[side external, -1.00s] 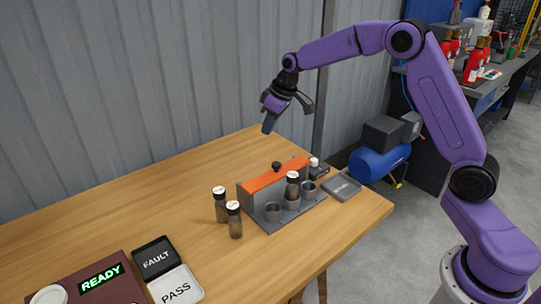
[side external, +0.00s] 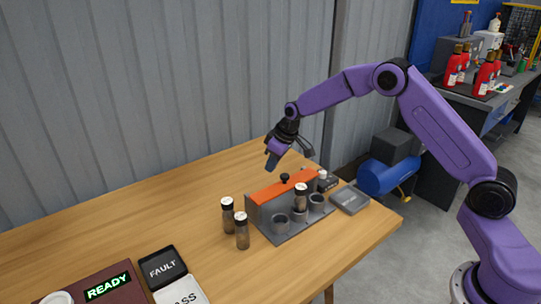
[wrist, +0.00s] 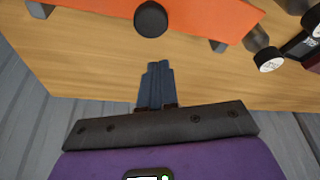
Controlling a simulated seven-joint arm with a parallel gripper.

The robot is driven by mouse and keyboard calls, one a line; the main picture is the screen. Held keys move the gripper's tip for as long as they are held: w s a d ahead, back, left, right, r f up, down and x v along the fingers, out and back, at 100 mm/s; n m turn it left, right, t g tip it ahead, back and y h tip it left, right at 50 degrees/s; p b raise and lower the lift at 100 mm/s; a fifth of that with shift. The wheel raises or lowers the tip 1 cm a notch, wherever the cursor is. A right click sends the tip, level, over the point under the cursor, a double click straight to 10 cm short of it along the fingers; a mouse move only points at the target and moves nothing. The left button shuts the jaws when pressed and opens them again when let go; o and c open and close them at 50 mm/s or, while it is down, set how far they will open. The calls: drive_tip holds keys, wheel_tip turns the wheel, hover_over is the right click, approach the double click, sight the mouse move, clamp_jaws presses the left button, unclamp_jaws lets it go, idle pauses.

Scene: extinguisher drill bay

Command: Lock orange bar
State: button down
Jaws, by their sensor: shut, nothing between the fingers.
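The orange bar (side external: 268,194) lies along the top of a grey rack (side external: 290,232), with a black round knob (side external: 285,178) on it. In the wrist view the bar (wrist: 85,12) crosses the top edge and its knob (wrist: 151,19) is just beyond my fingertips. My gripper (side external: 271,165) is shut and empty, pointing down above the table behind the bar, close to the knob but apparently apart from it. Its closed fingers show in the wrist view (wrist: 158,66). One dark bottle (side external: 301,195) with a white cap stands in the rack's cups; other cups look empty.
Two capped bottles (side external: 242,231) stand on the table left of the rack. Another white cap (side external: 322,174) and a small dark box (side external: 328,184) are at its right end, near a grey tray (side external: 350,199). FAULT (side external: 163,267) and PASS pads lie front left.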

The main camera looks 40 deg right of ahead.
sight(284, 179)
drive_tip(key=shift+s+d+f, duration=0.15)
drive_tip(key=shift+s+d, duration=0.1)
drive_tip(key=shift+s, duration=0.3)
drive_tip(key=shift+s+d+f, duration=0.1)
drive_tip(key=shift+s+d, duration=0.15)
drive_tip(key=shift+s, duration=0.3)
drive_tip(key=shift+s, duration=1.65)
drive_tip(key=shift+s+f, duration=0.1)
wheel_tip(284, 179, up, 10)
drive_tip(key=w, duration=0.1)
drive_tip(key=shift+a+r, duration=0.15)
drive_tip(key=shift+r, duration=0.1)
